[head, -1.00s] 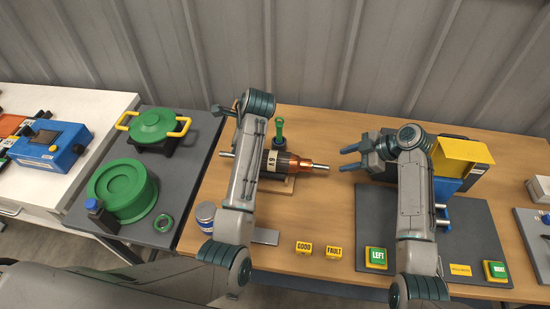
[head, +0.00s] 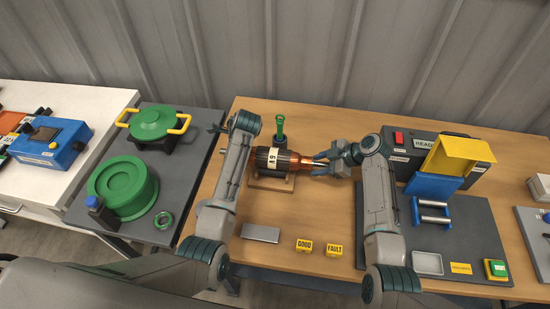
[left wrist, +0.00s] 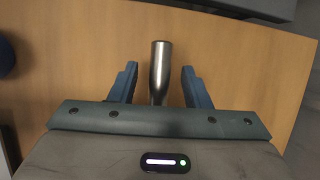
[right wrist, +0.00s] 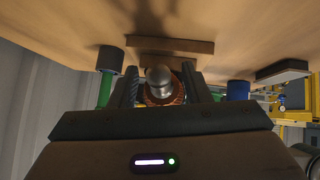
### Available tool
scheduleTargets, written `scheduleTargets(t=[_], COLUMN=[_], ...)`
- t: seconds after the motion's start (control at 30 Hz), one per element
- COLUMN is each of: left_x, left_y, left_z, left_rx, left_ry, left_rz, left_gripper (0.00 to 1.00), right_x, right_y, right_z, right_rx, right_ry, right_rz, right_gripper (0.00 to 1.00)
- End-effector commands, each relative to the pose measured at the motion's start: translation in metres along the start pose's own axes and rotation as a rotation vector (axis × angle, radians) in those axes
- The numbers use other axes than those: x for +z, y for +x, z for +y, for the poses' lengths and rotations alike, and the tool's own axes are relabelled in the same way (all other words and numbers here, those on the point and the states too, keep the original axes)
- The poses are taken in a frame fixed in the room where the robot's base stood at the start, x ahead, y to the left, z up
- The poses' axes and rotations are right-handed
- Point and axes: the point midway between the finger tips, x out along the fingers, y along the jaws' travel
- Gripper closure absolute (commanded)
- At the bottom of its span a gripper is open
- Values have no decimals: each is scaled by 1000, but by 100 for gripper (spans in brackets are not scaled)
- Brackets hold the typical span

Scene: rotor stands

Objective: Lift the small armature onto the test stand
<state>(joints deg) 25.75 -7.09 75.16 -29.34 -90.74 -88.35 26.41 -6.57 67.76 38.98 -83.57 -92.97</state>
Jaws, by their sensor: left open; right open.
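The armature (head: 264,158), with a dark body, copper-coloured right end, white tag and steel shaft, lies on a wooden cradle (head: 272,184). My right gripper (head: 317,163) is open at the right shaft end; the right wrist view shows the round shaft end (right wrist: 158,76) between its fingers (right wrist: 160,88). My left gripper is mostly hidden behind its arm in the head view. In the left wrist view it is open, with the bare shaft (left wrist: 160,70) between its fingers (left wrist: 157,84), gaps on both sides. The test stand (head: 432,186) is blue with two steel rollers and a raised yellow cover (head: 462,155).
A green-handled tool (head: 280,128) stands upright just behind the armature. Yellow GOOD (head: 304,246) and FAULT (head: 334,249) blocks and a grey plate (head: 261,233) lie in front. A black labelled box (head: 398,150) stands behind the stand. Wood between the cradle and grey mat is mostly clear.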

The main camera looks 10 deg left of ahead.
Motion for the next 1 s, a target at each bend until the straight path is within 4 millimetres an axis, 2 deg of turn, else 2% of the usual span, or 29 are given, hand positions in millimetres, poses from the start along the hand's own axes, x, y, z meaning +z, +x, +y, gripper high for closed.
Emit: scheduleTargets(t=[0.23, 0.27, 0.47, 1.0], left_x=[0, 0, 0, 1], left_y=[0, 0, 0, -3], left_z=[0, 0, 0, -2], left_rx=[0, 0, 0, -3], left_ry=[0, 0, 0, -1], left_rz=[0, 0, 0, 0], left_gripper=[57, 61, 100, 100], right_x=[0, 0, 0, -3], right_y=[0, 0, 0, -2], right_z=[0, 0, 0, 1], right_rx=[0, 0, 0, 1], right_ry=[0, 0, 0, -2], right_rz=[0, 0, 0, 1], right_gripper=[57, 61, 100, 100])
